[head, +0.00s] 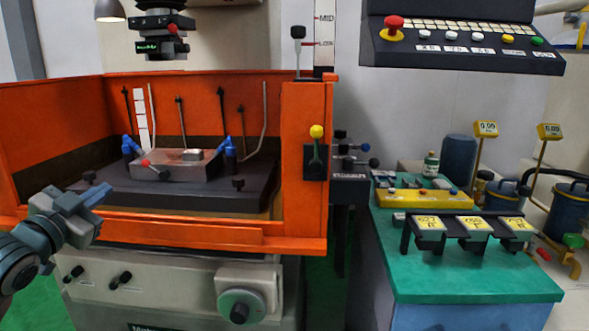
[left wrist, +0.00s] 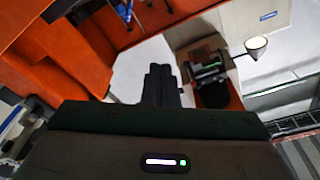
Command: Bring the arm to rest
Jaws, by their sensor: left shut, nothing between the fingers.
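My left gripper (head: 98,196) comes in from the left in the head view, in front of the left part of the orange tank (head: 200,228). Its fingers are shut with nothing between them. In the left wrist view the shut fingers (left wrist: 160,85) point toward the machine head (left wrist: 208,65), apart from it. My right gripper is not in view.
Inside the tank, a metal workpiece block (head: 178,170) sits on a dark table with blue nozzles beside it. The machine head (head: 162,35) hangs above. A control panel (head: 460,45) is upper right. A green-topped bench (head: 440,285) with yellow-labelled holders stands right.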

